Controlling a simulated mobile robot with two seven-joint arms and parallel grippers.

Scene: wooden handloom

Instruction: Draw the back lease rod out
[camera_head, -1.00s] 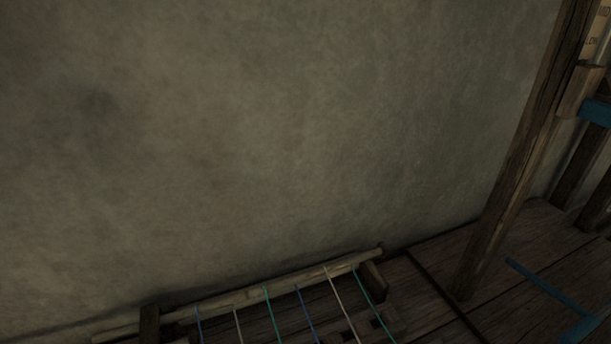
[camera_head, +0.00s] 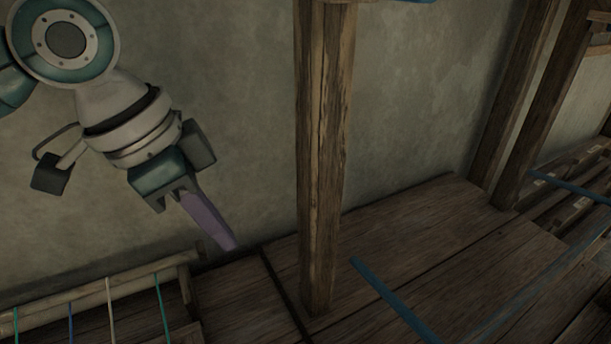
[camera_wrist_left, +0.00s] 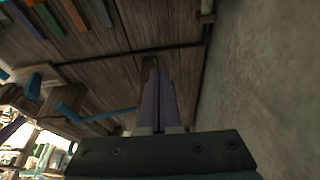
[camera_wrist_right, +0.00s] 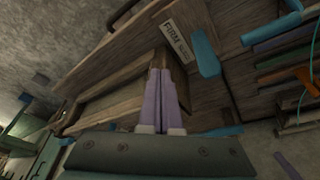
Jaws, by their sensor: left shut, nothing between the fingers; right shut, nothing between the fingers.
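I cannot pick out the back lease rod for certain in these views. A pale wooden bar (camera_head: 95,290) with several coloured threads running from it lies low at the left of the head view. My left gripper (camera_head: 230,244), with purple fingers, hangs to the right of this bar's end, in front of the wall. It is shut and empty, and its fingers also show in the left wrist view (camera_wrist_left: 159,75). My right gripper (camera_wrist_right: 161,72) is outside the head view. In the right wrist view it is shut and empty, in front of wooden beams.
A wooden post (camera_head: 322,160) stands right of my left gripper. A blue bar (camera_head: 392,297) crosses above dark planks (camera_head: 425,230). A plastered wall (camera_head: 240,100) closes the back. In the right wrist view, a label reading "FIRM" (camera_wrist_right: 177,42) sits on wood near a blue piece (camera_wrist_right: 204,54).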

